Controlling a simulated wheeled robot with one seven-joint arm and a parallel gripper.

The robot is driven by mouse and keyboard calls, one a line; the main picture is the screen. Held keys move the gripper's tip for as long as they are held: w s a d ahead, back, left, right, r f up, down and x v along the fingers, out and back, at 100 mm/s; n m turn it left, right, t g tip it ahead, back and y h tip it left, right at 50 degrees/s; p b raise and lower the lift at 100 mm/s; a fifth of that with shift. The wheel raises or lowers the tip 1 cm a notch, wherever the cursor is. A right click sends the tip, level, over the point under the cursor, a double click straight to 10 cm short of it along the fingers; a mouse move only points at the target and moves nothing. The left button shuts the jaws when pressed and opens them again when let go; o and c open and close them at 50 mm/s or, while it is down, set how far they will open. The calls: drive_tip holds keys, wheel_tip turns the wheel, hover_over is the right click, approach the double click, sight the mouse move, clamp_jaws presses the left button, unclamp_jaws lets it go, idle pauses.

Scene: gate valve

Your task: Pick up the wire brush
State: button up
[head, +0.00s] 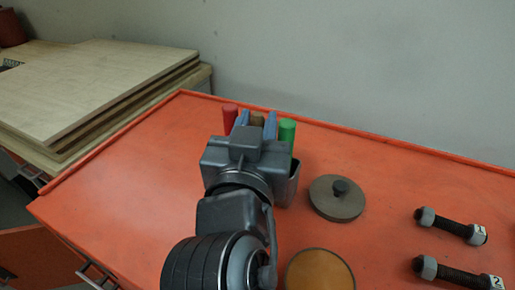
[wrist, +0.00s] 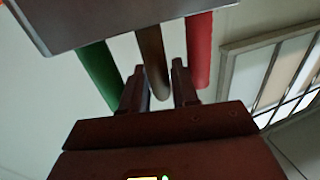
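A brown handle (head: 257,118), probably the wire brush's, stands upright in a grey holder (head: 291,187) on the orange bench; its lower part is hidden inside. The handle also shows in the wrist view (wrist: 152,55). My gripper (head: 257,122) is at the holder, with one finger on each side of the brown handle. In the wrist view my gripper (wrist: 159,75) has its fingers apart, with a gap visible beside the handle, so it looks open around it.
A red handle (head: 230,116) and a green handle (head: 287,131) stand close on either side. The bench's left part is clear.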

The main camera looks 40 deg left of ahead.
clamp_jaws()
idle(0.4)
